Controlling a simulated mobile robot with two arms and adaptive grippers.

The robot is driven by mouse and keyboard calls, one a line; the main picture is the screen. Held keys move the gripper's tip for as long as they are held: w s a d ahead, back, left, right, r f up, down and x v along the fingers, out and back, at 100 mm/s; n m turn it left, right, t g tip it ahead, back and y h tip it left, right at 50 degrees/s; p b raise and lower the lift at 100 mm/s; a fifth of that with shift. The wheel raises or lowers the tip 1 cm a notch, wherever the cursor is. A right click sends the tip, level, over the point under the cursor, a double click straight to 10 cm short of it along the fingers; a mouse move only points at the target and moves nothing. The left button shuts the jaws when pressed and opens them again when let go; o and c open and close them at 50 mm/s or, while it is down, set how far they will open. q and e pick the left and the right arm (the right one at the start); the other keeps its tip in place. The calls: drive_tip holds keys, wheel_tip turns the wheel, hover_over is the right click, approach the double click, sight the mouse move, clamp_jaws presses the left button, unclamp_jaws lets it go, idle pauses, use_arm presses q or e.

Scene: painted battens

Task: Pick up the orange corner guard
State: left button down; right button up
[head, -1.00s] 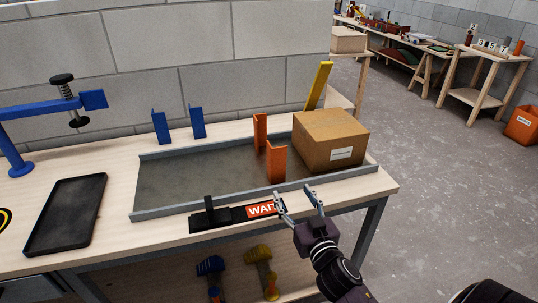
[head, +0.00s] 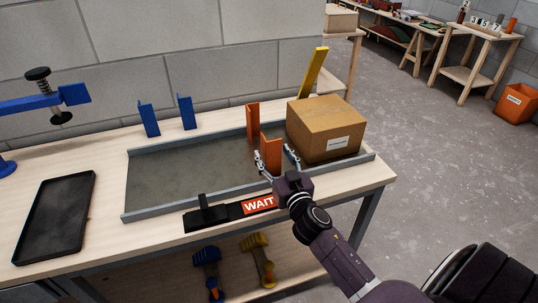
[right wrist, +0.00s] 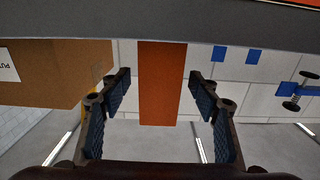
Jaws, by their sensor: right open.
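Two orange upright pieces with an angled corner shape stand in the grey tray. The nearer orange corner guard (head: 271,155) is close to the tray's front rim, and the farther one (head: 253,122) stands behind it. My right gripper (head: 275,165) is open at the nearer guard, with one finger on each side of it. In the right wrist view the orange guard (right wrist: 162,85) stands between the open fingers, with a gap on both sides. My left gripper is not in view.
A cardboard box (head: 325,130) sits close to the right of the guards, with a yellow batten (head: 313,72) behind it. The grey tray (head: 180,180) is bare on its left. Blue pieces (head: 148,120) stand behind.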

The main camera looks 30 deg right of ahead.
drive_tip(key=shift+c, duration=0.3)
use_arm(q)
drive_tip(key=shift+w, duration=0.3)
use_arm(e)
drive_tip(key=c, duration=1.2)
drive_tip(key=shift+w, duration=0.1)
drive_tip(key=shift+c, duration=0.2)
